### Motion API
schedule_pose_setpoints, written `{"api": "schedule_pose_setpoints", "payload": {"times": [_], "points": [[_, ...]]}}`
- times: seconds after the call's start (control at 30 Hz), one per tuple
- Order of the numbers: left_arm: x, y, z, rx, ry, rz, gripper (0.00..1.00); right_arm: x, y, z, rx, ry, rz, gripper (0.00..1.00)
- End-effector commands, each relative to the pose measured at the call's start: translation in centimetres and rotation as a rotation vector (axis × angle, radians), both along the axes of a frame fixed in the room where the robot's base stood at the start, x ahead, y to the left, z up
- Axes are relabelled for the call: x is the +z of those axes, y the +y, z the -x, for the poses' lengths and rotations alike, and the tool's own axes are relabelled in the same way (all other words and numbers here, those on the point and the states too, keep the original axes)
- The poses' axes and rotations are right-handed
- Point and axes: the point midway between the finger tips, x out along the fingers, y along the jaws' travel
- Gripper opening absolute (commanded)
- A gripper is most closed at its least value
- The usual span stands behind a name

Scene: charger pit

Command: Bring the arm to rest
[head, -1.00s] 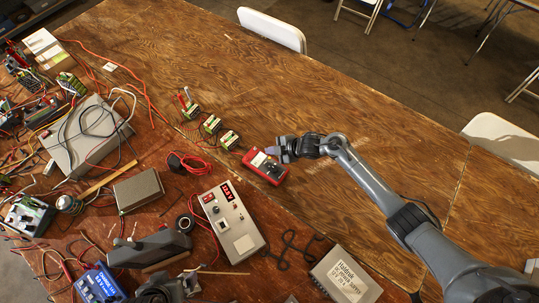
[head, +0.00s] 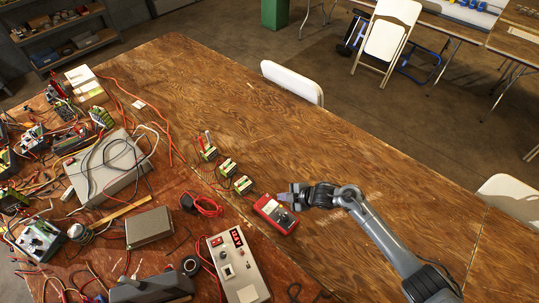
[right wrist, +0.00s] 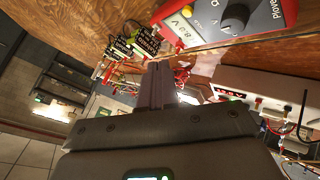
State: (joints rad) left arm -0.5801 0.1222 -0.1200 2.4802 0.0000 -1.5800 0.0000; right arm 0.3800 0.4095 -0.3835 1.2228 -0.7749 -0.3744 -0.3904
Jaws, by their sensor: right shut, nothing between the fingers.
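My right arm comes in from the lower right of the head view and reaches over the wooden table (head: 330,120). My right gripper (head: 284,196) is shut and empty. It is just above and beside a red meter (head: 275,214), overlapping its upper right edge in the picture; I cannot tell whether they touch. In the right wrist view the closed fingers (right wrist: 157,82) show with nothing between them, and the red meter (right wrist: 215,20) with its dark dial is at the top. My left gripper is not in view.
Three small green blocks (head: 226,168) stand left of the meter. A grey box with a red display (head: 238,265), red cables (head: 205,207) and many electronic parts crowd the left side. Bare table lies above and right. White chairs (head: 292,82) stand along the far edge.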

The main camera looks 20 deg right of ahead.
Motion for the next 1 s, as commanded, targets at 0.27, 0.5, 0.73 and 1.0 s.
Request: {"api": "schedule_pose_setpoints", "payload": {"times": [0.27, 0.5, 0.73, 1.0], "points": [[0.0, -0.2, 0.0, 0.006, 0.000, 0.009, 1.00, -0.5, 1.8, 2.3, -0.083, 0.023, 0.008, 0.00], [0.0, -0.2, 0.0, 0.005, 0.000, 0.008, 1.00, 1.1, 3.1, 10.0, -0.429, 0.136, -0.010, 0.00], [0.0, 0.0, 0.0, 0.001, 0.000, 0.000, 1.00, 5.2, 0.0, 19.9, -0.854, 0.339, -0.073, 0.00], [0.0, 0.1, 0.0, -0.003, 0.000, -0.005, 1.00, 9.5, -3.2, 29.6, -1.198, 0.560, -0.137, 0.00]]}}
